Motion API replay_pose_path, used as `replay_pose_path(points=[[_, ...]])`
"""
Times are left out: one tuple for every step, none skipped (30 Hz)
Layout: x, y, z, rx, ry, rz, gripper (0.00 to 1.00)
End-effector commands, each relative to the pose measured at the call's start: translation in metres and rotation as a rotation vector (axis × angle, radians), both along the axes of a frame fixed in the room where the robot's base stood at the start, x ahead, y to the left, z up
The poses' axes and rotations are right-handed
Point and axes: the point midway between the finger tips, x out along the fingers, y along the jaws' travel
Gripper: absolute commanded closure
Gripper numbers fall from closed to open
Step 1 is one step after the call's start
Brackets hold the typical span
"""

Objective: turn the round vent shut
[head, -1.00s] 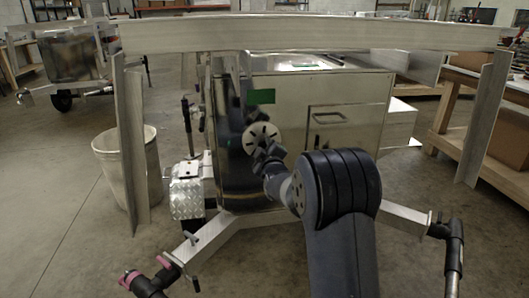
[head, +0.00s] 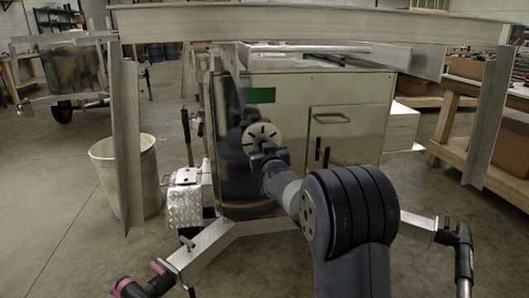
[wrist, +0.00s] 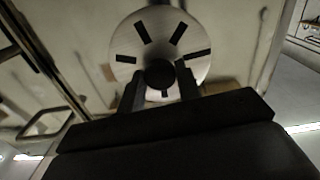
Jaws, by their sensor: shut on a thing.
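The round vent (head: 262,136) is a pale metal disc with dark radial slots and a dark centre knob. It sits on the front of the metal trailer box (head: 345,103). In the wrist view the vent (wrist: 160,45) fills the upper middle, with slots fanned around its dark knob (wrist: 160,74). My gripper (head: 262,152) is at the vent's lower part. In the wrist view my gripper's two fingers (wrist: 160,80) stand on either side of the knob and are shut on it. The exact finger contact is dark and hard to see.
A green patch (head: 260,95) is above the vent. A door panel with a handle (head: 328,118) is to the right. A metal beam frame (head: 300,24) spans the top. A bin (head: 126,170) stands at left, a wooden bench (head: 455,150) at right.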

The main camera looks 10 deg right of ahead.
Motion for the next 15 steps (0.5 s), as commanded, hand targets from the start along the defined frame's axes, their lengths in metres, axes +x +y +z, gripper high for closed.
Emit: replay_pose_path(points=[[0.0001, 0.0001, -0.0009, 0.022, -0.001, 0.0, 0.9], [0.0001, 0.0001, -0.0008, 0.034, 0.0, 0.0, 0.9], [0.0001, 0.0001, -0.0007, 0.049, 0.0, 0.0, 0.9], [0.0001, 0.0001, -0.0005, 0.059, 0.0, 0.0, 0.9], [0.0001, 0.0001, -0.0004, 0.067, 0.0, 0.0, 0.9], [0.0001, 0.0001, -0.0003, 0.078, 0.0, 0.0, 0.9], [0.0001, 0.0001, -0.0002, 0.084, 0.0, 0.0, 0.9], [0.0001, 0.0001, -0.0001, 0.09, 0.0, 0.0, 0.9], [0.0001, 0.0001, 0.0, 0.096, 0.0, 0.0, 0.9], [0.0001, 0.0001, 0.0001, 0.1, 0.0, 0.0, 0.9], [0.0001, 0.0001, 0.0001, 0.103, 0.0, 0.0, 0.9], [0.0001, 0.0001, 0.0002, 0.106, 0.0, 0.0, 0.9], [0.0002, 0.0001, 0.0002, 0.108, 0.0, 0.0, 0.9], [0.0002, 0.0001, 0.0003, 0.109, 0.0, 0.0, 0.9], [0.0002, 0.0001, 0.0003, 0.11, 0.0, 0.0, 0.9]])
